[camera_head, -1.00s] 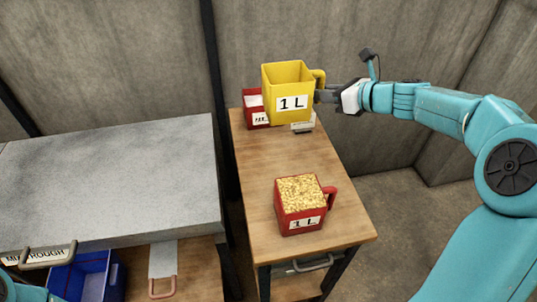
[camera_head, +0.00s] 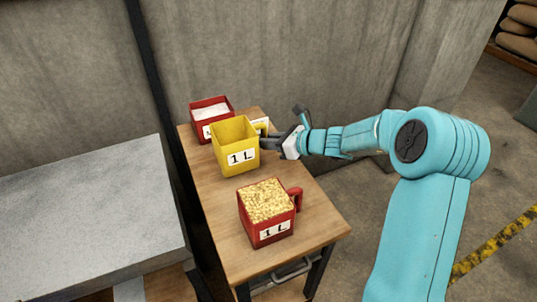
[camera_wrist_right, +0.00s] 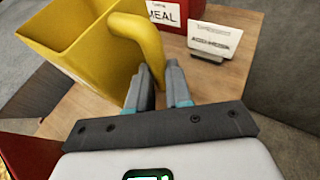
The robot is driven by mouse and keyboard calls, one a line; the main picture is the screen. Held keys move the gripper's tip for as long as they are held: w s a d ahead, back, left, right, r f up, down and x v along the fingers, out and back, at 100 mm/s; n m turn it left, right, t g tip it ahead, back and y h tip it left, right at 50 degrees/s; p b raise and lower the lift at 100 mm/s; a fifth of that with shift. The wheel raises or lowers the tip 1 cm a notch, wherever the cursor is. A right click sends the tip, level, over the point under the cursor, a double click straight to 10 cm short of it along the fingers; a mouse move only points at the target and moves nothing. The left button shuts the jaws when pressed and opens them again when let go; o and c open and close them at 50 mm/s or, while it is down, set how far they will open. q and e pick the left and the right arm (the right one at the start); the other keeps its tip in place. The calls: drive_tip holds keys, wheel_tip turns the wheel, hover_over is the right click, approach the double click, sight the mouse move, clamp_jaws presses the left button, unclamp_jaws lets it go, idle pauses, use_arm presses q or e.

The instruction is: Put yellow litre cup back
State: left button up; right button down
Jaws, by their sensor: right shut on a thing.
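The yellow litre cup (camera_head: 235,147) is an empty-looking square cup marked 1 L, upright at the middle of the small wooden table (camera_head: 215,200). My right gripper (camera_head: 268,143) is shut on its handle from the right side. In the right wrist view the cup (camera_wrist_right: 75,45) fills the upper left, and its curved handle runs down between the fingers of my right gripper (camera_wrist_right: 158,85). Whether the cup's base touches the table I cannot tell. My left gripper is out of view.
A red 1 L cup full of grain (camera_head: 266,218) stands in front of the yellow cup. A red box with white contents (camera_head: 210,112) and a small card (camera_head: 261,124) stand at the table's back. A grey slab (camera_head: 85,215) lies left.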

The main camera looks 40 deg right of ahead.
wheel_tip(320, 180, down, 4)
drive_tip(key=shift+f+b, duration=0.1)
drive_tip(key=shift+b, duration=0.2)
drive_tip(key=shift+w+f, duration=0.15)
drive_tip(key=shift+s, duration=0.2)
drive_tip(key=c, duration=1.1)
unclamp_jaws()
drive_tip(key=shift+w, duration=0.15)
drive_tip(key=shift+o, duration=0.2)
drive_tip(key=v, duration=1.2)
